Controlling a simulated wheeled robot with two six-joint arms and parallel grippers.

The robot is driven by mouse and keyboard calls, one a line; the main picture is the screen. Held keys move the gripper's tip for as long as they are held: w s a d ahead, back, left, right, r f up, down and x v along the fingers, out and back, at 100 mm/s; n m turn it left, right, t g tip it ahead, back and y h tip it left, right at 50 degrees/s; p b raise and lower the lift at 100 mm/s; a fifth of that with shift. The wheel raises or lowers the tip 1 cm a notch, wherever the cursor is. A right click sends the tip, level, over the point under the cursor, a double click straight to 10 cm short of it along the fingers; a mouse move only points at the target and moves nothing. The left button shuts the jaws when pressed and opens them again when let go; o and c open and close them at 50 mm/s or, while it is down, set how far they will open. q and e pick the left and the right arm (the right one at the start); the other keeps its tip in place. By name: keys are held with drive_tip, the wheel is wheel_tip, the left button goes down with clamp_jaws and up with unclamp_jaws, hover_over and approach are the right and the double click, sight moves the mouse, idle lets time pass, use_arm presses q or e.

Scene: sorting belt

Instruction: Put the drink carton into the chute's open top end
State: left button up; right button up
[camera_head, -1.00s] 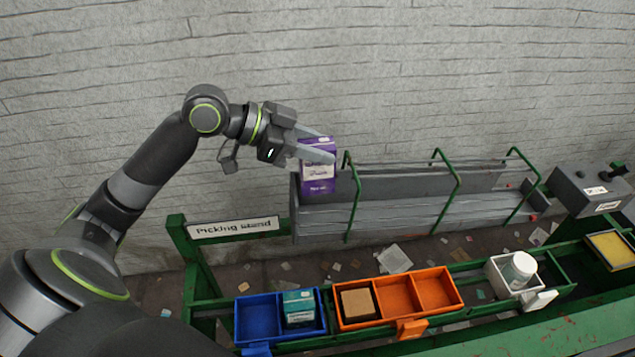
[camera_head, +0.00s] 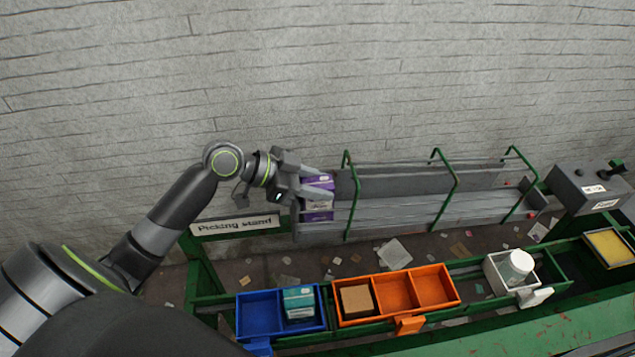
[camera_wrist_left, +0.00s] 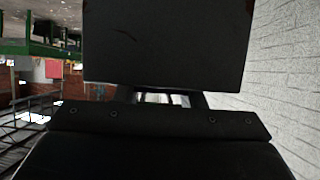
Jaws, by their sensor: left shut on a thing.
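The purple and white drink carton (camera_head: 319,214) is at the left end of the grey chute (camera_head: 400,211). My left gripper (camera_head: 317,190) is shut on the carton, with its fingers across the carton's upper part. The carton stands roughly upright and its lower part overlaps the chute's left end in the head view; I cannot tell whether it touches the chute's floor. The left wrist view is mostly filled by dark parts of my own gripper, and the carton cannot be made out there. My right gripper does not show.
Green hoops (camera_head: 452,200) arch over the chute. Below it are a blue bin (camera_head: 259,316) with a teal box (camera_head: 299,302), an orange bin (camera_head: 397,292) with a brown block (camera_head: 356,300), and a white bin (camera_head: 497,272) with a white jar (camera_head: 516,266). A grey wall stands behind.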

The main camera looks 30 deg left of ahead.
use_arm(q)
drive_tip(key=shift+f, duration=0.25)
drive_tip(key=o, duration=0.9)
drive_tip(key=shift+r, duration=0.1)
